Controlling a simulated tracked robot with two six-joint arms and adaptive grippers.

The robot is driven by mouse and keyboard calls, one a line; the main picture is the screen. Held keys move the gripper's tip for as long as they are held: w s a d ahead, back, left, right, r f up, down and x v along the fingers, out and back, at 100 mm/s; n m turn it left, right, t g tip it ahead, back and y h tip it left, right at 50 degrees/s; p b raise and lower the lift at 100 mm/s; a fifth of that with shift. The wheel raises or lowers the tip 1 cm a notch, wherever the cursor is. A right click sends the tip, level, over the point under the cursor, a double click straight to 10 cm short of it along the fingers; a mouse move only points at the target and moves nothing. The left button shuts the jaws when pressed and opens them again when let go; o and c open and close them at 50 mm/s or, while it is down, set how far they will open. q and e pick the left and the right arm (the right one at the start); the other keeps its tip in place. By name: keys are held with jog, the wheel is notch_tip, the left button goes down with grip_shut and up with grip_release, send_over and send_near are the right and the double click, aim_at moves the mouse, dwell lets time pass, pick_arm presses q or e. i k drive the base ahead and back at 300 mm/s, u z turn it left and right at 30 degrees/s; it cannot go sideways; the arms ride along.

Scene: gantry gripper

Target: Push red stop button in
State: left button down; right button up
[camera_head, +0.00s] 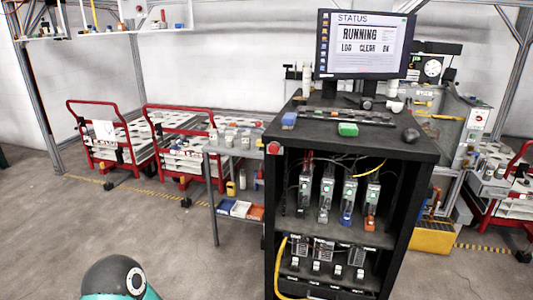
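A red stop button (273,148) sits at the upper front left corner of a black cabinet (408,148), just below its top edge. It is small here, and I cannot tell whether it is pressed in or out. Neither of my grippers is in view. A rounded dark and teal part of my own arm shows at the bottom left, well below and left of the button.
The cabinet top holds a keyboard (345,118), a mouse (411,135) and a green block (348,129). A grey side table (213,150) stands left of the cabinet. Red carts (103,135) stand farther back. The floor (165,235) in front left is clear. A yellow cable (279,265) hangs at the cabinet's front.

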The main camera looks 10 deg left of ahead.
aim_at(273, 149)
jog(key=i, duration=0.95)
jog(key=z, duration=0.05)
